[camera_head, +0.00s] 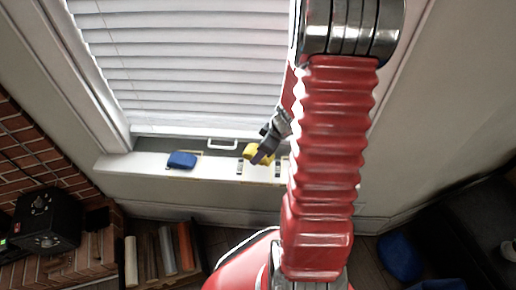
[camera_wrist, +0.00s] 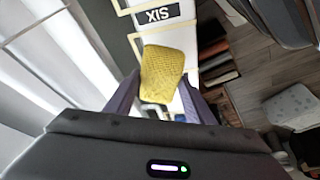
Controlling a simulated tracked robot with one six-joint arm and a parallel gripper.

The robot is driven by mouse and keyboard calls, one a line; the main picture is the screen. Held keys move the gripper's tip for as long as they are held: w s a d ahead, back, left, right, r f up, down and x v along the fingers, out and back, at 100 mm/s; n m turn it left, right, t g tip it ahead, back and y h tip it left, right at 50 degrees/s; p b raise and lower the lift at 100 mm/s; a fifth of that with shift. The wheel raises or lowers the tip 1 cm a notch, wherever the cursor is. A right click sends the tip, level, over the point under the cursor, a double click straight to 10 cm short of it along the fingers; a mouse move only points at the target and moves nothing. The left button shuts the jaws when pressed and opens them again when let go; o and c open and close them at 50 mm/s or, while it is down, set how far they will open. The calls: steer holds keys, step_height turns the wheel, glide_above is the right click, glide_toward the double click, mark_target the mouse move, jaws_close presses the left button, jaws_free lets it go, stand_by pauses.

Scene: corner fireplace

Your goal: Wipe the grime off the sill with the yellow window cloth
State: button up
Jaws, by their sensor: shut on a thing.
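The yellow window cloth (camera_head: 258,153) is in my gripper (camera_head: 264,157), over the white sill (camera_head: 215,173) below the blinds. In the wrist view the yellow cloth (camera_wrist: 163,71) shows as a textured pad between the two dark fingers of my gripper (camera_wrist: 160,95). I cannot tell whether the cloth touches the sill. In the wrist view the sill (camera_wrist: 185,38) carries a dark label reading "SIX" just beyond the cloth. Grime is not clearly visible; the cloth and my arm hide part of the sill.
A blue cloth or pad (camera_head: 182,160) lies on the sill to the left. Window blinds (camera_head: 190,65) hang behind the sill, with a white handle (camera_head: 222,144) below them. A black box (camera_head: 47,220) stands at the lower left, by a brick wall (camera_head: 25,150).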

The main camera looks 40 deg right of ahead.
steer(key=shift+r, duration=1.2)
